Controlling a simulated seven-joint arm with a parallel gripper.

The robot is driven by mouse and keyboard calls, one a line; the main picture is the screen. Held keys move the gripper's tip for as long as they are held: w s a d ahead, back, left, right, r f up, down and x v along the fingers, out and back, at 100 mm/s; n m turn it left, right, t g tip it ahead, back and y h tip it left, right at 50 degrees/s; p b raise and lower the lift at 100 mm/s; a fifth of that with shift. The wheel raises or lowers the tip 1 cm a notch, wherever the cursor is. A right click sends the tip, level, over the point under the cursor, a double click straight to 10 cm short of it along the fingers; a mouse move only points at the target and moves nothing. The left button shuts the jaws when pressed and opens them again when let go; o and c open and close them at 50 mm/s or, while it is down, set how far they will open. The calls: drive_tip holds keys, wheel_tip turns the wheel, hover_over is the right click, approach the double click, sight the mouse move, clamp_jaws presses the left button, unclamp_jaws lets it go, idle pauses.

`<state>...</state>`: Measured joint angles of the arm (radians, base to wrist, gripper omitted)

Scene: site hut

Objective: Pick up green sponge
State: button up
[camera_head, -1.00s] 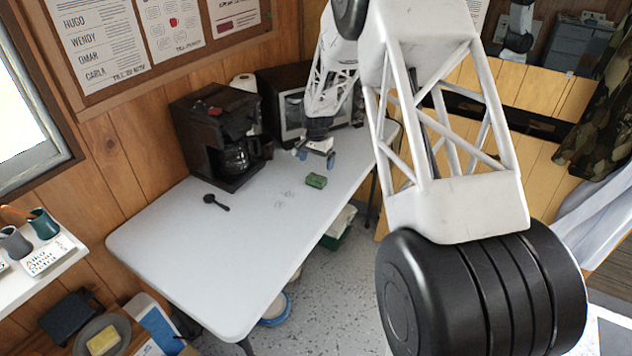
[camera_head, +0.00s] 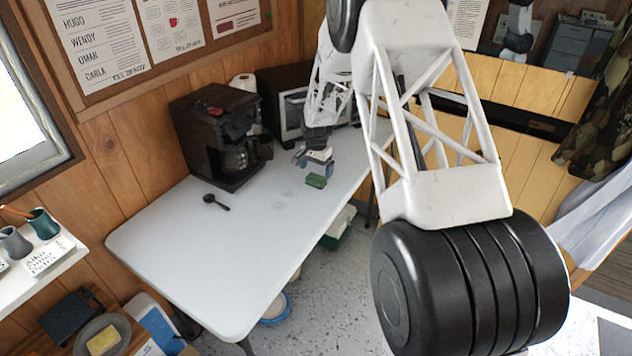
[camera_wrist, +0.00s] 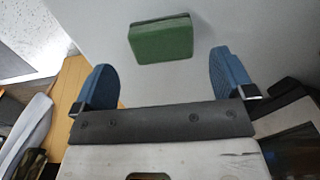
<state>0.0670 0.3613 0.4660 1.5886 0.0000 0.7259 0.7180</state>
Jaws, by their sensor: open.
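The green sponge (camera_head: 316,181) lies flat on the white table (camera_head: 215,262), near its right edge. My gripper (camera_head: 315,166) is open and empty. In the head view it hangs just behind the sponge and close to it. I cannot tell its exact height above the table.
A black coffee maker (camera_head: 212,135) stands at the back left of the table, with a microwave (camera_head: 293,112) behind my gripper. A black spoon (camera_head: 216,201) lies in front of the coffee maker. The table's front half is clear.

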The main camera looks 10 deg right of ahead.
sight(316, 177)
drive_tip(key=shift+f, duration=0.1)
drive_tip(key=shift+w+f, duration=0.2)
drive_tip(key=shift+f, duration=2.3)
drive_tip(key=shift+c, duration=0.3)
drive_tip(key=c, duration=0.9)
drive_tip(key=shift+r, duration=0.15)
